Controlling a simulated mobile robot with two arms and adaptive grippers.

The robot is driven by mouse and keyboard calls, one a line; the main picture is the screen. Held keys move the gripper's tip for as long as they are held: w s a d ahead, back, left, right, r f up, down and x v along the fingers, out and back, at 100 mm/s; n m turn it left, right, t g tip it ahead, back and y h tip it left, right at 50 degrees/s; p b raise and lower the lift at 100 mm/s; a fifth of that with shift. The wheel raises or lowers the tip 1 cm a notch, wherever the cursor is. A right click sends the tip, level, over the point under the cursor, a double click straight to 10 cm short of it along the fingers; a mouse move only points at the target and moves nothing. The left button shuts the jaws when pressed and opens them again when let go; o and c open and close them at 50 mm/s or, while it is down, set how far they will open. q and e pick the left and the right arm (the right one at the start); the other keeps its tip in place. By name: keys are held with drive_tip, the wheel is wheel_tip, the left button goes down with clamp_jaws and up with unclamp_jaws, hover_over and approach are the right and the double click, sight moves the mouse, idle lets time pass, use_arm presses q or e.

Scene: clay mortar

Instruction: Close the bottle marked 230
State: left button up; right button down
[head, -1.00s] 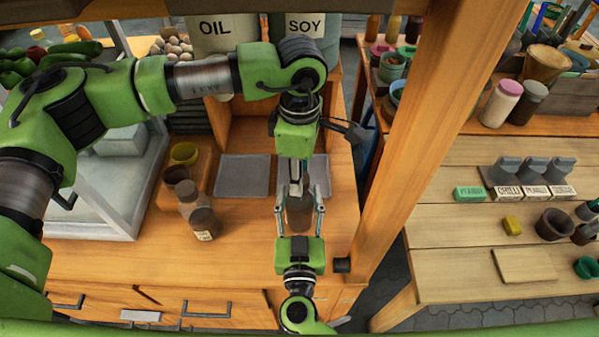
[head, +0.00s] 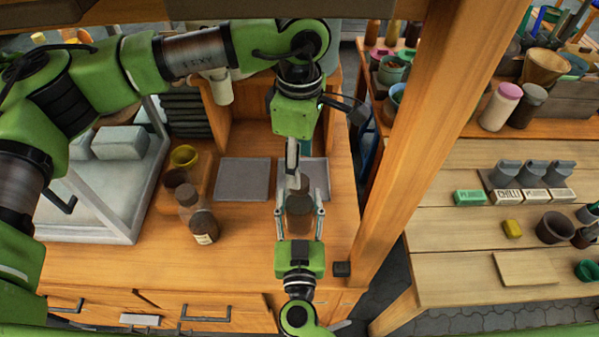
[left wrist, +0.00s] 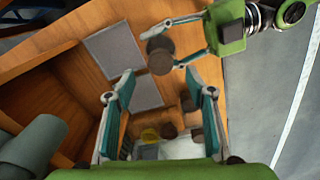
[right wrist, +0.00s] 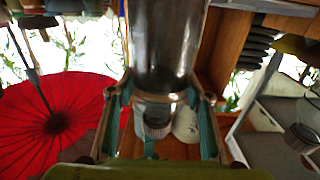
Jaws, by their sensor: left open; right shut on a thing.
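My right gripper (head: 300,217) is shut on a glass bottle with dark contents (head: 299,207) and holds it upright. A brown lid (head: 300,184) sits at the bottle's mouth; how tightly it is seated I cannot tell. The lid also shows in the left wrist view (left wrist: 161,62) and the right wrist view (right wrist: 157,131). My left gripper (head: 293,176) is open and empty just behind and above the lid; its fingers also show in the left wrist view (left wrist: 160,105). A similar bottle (head: 205,226) with a brown lid stands to the left; its label is unreadable. No number shows on the held bottle.
Two grey mats (head: 243,179) lie on the wooden bench behind the bottles. A yellow pot (head: 184,156) stands at the left, near a grey metal frame (head: 90,228). A thick wooden post (head: 437,135) rises close at the right.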

use_arm(q)
wheel_tip(320, 180, up, 6)
drive_tip(key=shift+r, duration=0.25)
use_arm(e)
drive_tip(key=c, duration=1)
unclamp_jaws()
drive_tip(key=s, duration=1.2)
use_arm(q)
drive_tip(key=shift+f, duration=0.1)
